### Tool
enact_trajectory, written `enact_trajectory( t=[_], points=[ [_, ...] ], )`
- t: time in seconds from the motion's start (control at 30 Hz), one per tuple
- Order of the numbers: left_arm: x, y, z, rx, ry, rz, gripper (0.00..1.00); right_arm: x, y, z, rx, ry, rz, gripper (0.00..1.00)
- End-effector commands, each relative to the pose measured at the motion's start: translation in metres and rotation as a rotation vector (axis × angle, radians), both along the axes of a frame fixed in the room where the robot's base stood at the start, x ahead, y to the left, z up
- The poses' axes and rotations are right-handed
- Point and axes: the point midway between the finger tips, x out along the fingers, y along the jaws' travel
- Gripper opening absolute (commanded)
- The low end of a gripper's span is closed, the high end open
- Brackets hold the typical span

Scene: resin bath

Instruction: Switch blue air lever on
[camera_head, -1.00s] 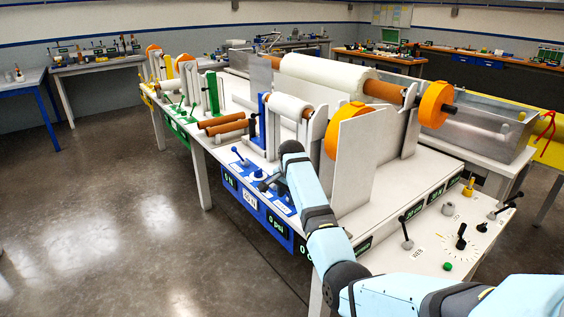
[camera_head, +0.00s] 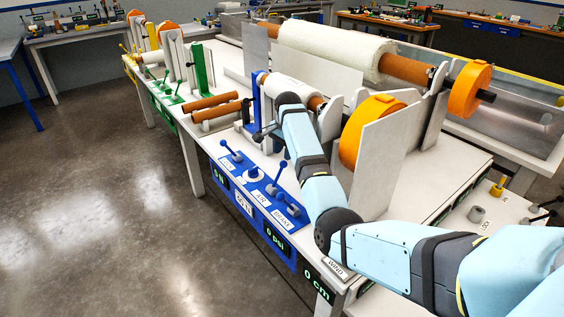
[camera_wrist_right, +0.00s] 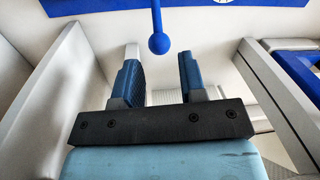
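A blue control panel (camera_head: 235,180) runs along the table's front edge, with AIR and BRAKE labels. The blue air lever (camera_head: 277,177) stands behind the AIR label, its ball end up; the display below reads 0 psi. My right gripper (camera_head: 262,132) is behind the panel, beyond the levers and apart from them; its fingers are small here. In the right wrist view my right gripper (camera_wrist_right: 160,80) is open and empty. A blue ball-ended lever (camera_wrist_right: 158,43) shows ahead, between the fingertips in the picture; I cannot tell which lever it is. My left gripper is out of view.
Other blue levers stand close by: one at the panel's left (camera_head: 231,151) and the brake lever (camera_head: 287,199). A white roll (camera_head: 292,91), orange wheel (camera_head: 365,135) and upright grey plate (camera_head: 385,160) crowd the right arm. The floor in front is clear.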

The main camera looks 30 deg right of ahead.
Motion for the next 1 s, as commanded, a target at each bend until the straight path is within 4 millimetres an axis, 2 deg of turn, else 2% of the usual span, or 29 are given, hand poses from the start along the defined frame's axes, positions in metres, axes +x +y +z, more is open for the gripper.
enact_trajectory(
  t=[0.4,0.57,0.83,1.0],
  points=[
    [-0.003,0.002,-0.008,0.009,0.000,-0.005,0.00,0.005,0.001,-0.061,0.000,0.003,0.001,0.38],
    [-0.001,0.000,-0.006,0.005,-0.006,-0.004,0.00,0.006,0.002,-0.071,0.000,0.001,0.001,0.38],
    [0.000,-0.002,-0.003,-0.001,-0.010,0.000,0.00,0.006,0.002,-0.072,0.000,0.001,0.001,0.38],
    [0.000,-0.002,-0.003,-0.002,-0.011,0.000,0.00,0.006,0.002,-0.072,0.000,0.001,0.000,0.00]
  ],
)
